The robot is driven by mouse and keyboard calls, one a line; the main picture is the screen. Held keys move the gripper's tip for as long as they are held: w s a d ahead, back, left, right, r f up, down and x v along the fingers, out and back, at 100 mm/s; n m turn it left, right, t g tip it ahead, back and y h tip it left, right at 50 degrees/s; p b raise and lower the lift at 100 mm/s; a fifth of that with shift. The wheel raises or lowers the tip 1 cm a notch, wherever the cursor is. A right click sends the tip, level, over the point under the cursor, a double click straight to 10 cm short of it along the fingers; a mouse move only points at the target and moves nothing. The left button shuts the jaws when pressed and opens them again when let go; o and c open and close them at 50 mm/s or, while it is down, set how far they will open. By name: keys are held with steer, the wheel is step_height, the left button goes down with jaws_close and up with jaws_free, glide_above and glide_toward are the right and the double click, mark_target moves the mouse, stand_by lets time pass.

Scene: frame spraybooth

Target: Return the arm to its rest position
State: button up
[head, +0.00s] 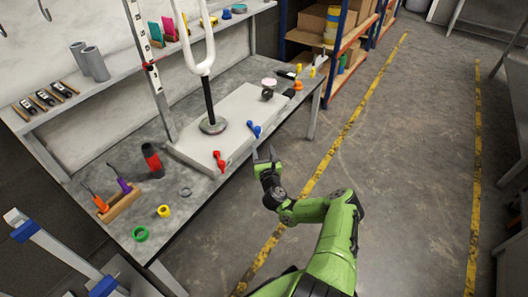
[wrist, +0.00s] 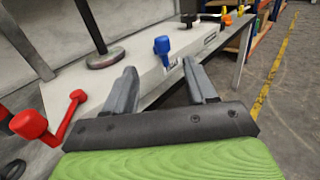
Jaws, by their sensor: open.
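My gripper (head: 265,157) is at the end of my green arm (head: 335,240), held out in front of the workbench's front edge. In the wrist view my gripper (wrist: 160,82) shows two grey fingers spread apart with nothing between them. Beyond the fingers, a blue clamp-like piece (wrist: 162,46) stands on the grey slab, apart from them; it also shows in the head view (head: 254,129). A red piece of similar shape (head: 219,160) is at the slab's front edge, left of my gripper; it is at the left in the wrist view (wrist: 68,115).
The workbench (head: 185,215) carries a pale slab (head: 235,115) with a post on a round base (head: 213,125). A red-black cylinder (head: 152,160), a wooden holder (head: 120,203) and rings lie left. Shelving (head: 345,55) stands behind. The floor (head: 410,150) right of the bench is clear.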

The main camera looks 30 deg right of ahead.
steer(key=shift+w+d+f, duration=0.1)
steer(key=shift+w+f, duration=0.05)
steer(key=shift+f, duration=0.05)
steer(key=shift+r, duration=0.1)
